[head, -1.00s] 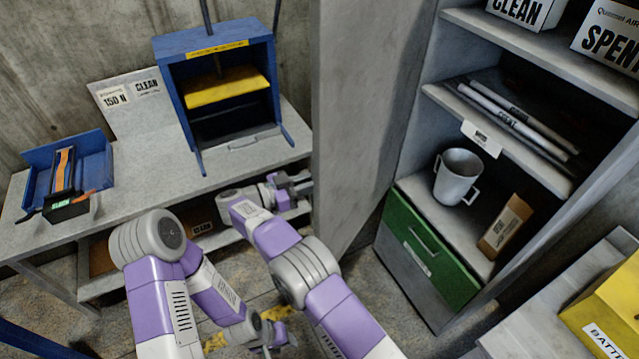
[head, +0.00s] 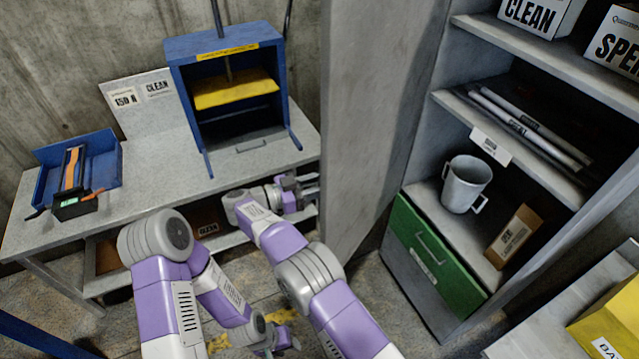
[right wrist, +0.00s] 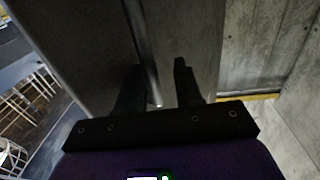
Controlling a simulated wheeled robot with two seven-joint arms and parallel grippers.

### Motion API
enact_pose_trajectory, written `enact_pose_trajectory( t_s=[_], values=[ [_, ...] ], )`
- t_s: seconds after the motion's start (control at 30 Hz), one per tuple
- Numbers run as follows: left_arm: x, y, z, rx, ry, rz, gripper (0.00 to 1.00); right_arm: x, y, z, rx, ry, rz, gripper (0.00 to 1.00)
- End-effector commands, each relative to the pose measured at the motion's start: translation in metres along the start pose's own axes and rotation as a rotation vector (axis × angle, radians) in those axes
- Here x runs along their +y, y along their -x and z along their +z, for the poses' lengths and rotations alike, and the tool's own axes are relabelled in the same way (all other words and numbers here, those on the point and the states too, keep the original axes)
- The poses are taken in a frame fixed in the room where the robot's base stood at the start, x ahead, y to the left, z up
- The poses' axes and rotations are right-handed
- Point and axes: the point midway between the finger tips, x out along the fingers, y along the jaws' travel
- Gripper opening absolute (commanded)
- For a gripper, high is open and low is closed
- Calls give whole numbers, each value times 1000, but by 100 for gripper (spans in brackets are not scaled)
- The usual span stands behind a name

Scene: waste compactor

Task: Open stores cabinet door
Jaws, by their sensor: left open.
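The stores cabinet door (head: 365,120) is a tall grey panel standing swung out from the left of the cabinet. The cabinet's shelves (head: 525,150) show openly beside it. My right gripper (head: 308,187) is at the door's free left edge, above the workbench's lower shelf. My left gripper (head: 285,338) is low over the floor at the bottom, open and away from the door.
A grey workbench (head: 150,180) on the left carries a blue press (head: 215,45) and a blue tray (head: 105,160). The cabinet holds a mug (head: 465,185), a small carton (head: 515,237) and a green drawer (head: 435,255). A yellow box (head: 615,315) stands at lower right.

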Motion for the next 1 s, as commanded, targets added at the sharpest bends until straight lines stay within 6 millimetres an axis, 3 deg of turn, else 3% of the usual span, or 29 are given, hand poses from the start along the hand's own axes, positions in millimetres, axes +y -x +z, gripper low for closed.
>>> enact_pose_trajectory(
  t_s=[0.17, 0.5, 1.0],
  values=[
    [0, -1, 0, 0, 0, 0, 43, 0, 5, 1, -1, 0, 0, 35],
    [-3, -8, 0, 0, 0, 0, 43, 0, 52, 2, -1, -2, -2, 35],
    [-5, -13, -1, 0, 0, 0, 43, 0, 75, 0, 1, -1, -1, 35]
  ],
)
